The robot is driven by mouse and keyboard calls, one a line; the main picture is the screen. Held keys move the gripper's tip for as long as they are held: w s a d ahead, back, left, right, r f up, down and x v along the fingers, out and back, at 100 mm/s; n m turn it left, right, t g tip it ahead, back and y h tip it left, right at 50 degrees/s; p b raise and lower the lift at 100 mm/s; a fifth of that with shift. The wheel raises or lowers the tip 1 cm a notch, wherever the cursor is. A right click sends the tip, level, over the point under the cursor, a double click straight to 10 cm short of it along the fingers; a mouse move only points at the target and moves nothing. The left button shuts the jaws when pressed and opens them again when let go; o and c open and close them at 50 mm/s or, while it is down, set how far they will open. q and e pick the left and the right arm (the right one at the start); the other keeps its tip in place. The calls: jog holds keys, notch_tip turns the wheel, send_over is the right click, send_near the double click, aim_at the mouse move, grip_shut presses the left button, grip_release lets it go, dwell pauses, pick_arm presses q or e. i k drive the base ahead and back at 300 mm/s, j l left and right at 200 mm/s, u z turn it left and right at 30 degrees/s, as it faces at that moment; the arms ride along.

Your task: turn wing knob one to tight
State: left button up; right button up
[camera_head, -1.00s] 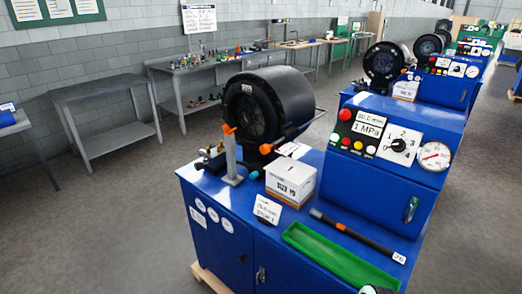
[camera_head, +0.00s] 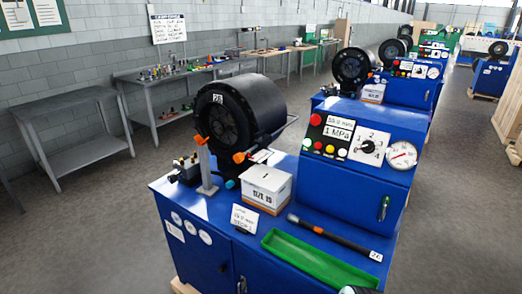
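A blue crimper bench carries a big black crimping head (camera_head: 243,112) marked 28. An orange wing-shaped knob (camera_head: 201,140) sits on top of an upright grey post (camera_head: 207,172) in front of the head. A second orange knob (camera_head: 239,157) sticks out low at the head's front. A teal knob (camera_head: 229,184) is near the post's foot. I cannot tell which is wing knob one, nor how tight any of them is.
A white box (camera_head: 266,187), a label card (camera_head: 245,218), a black hose with an orange band (camera_head: 332,235) and a green tray (camera_head: 312,262) are on the bench. A control panel (camera_head: 352,140) rises behind. Floor is clear at left; more crimpers stand behind.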

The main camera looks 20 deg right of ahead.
aim_at(259, 135)
jog(key=i+j, duration=0.15)
jog(key=j, duration=0.2)
jog(key=i+j, duration=0.15)
jog(key=j, duration=0.25)
jog(key=i+j, duration=0.15)
jog(key=j, duration=0.2)
jog(key=i+j, duration=0.15)
jog(key=j, duration=0.25)
jog(key=z, duration=0.4)
jog(key=j+z, duration=0.1)
jog(key=z, duration=0.3)
jog(key=j+z, duration=0.1)
jog(key=z, duration=0.3)
jog(key=j+z, duration=0.1)
jog(key=z, duration=0.3)
jog(key=i, duration=0.05)
